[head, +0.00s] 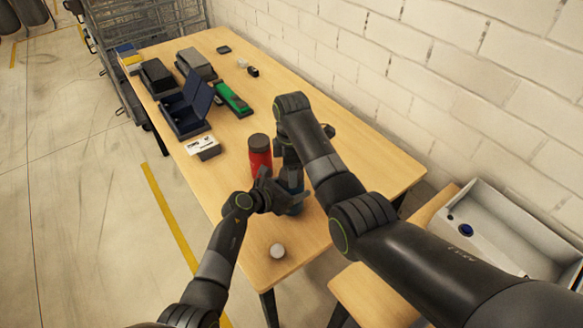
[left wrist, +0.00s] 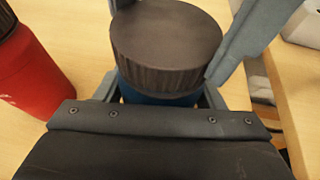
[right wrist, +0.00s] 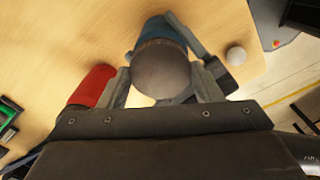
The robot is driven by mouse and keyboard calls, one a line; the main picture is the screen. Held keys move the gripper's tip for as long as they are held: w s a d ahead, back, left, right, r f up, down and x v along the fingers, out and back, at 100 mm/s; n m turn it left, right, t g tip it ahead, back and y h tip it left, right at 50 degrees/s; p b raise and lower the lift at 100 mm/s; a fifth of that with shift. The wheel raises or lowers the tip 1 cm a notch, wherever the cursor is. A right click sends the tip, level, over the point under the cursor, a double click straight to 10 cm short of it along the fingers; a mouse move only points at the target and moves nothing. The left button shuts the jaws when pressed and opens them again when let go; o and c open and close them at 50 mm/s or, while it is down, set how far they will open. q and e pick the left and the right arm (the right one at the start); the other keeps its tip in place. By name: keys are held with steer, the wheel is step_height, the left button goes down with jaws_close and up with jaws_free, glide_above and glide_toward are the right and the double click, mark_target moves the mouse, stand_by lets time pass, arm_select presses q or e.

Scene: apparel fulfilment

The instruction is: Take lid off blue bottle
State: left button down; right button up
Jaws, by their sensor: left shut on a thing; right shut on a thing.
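The blue bottle (head: 296,205) stands upright near the front end of the table, mostly hidden by my arms. Its dark ribbed lid (left wrist: 166,45) sits on top, and the lid also shows from above in the right wrist view (right wrist: 161,70). My left gripper (head: 277,195) is shut on the bottle's blue body (left wrist: 150,97), just below the lid. My right gripper (right wrist: 162,82) comes from above, shut on the lid with a finger on each side. In the head view my right gripper hides the lid.
A red bottle (head: 260,158) with a dark cap stands close by, left of my right gripper. A small white ball (head: 277,250) lies near the front edge. A white box (head: 203,148), an open dark case (head: 187,115) and a green item (head: 232,98) lie farther back. A brick wall borders the right.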

steer(key=shift+r, duration=0.15)
steer(key=shift+r, duration=0.95)
steer(key=shift+r, duration=0.1)
steer(key=shift+r, duration=1.95)
arm_select(q)
steer(key=shift+c, duration=1.3)
jaws_free()
